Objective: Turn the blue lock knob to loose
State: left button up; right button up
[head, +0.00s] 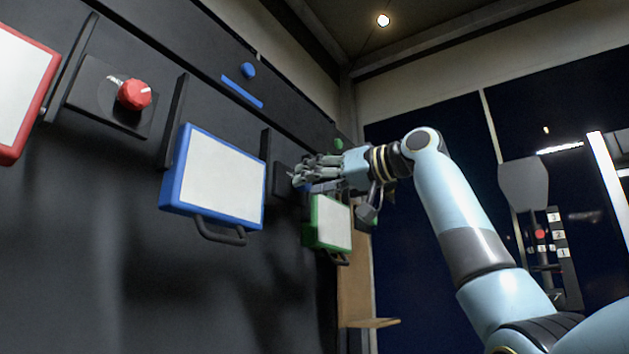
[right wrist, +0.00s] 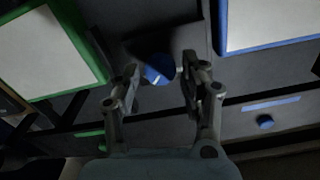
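The blue lock knob (right wrist: 158,68) sits on a dark plate in the right wrist view, between the blue-framed and green-framed panels. My right gripper (right wrist: 160,88) is open, with one finger on each side of the knob in that view. I cannot tell whether the fingers touch it. In the head view my right gripper (head: 302,176) is at the wall just right of the blue-framed panel (head: 220,182) and largely hides the knob and its plate. The knob's pointer and any markings are not readable. My left gripper is not in view.
A green-framed panel (head: 329,224) with a handle hangs close below my right gripper. A red knob (head: 134,95) on a dark plate and a red-framed panel (head: 22,90) are further left. A small blue button (head: 248,70) and blue strip (head: 242,92) are above.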

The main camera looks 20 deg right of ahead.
grip_shut()
jog(key=shift+n, duration=0.3)
jog(key=n+b, duration=0.1)
jog(key=n, duration=1.6)
dwell(0.5)
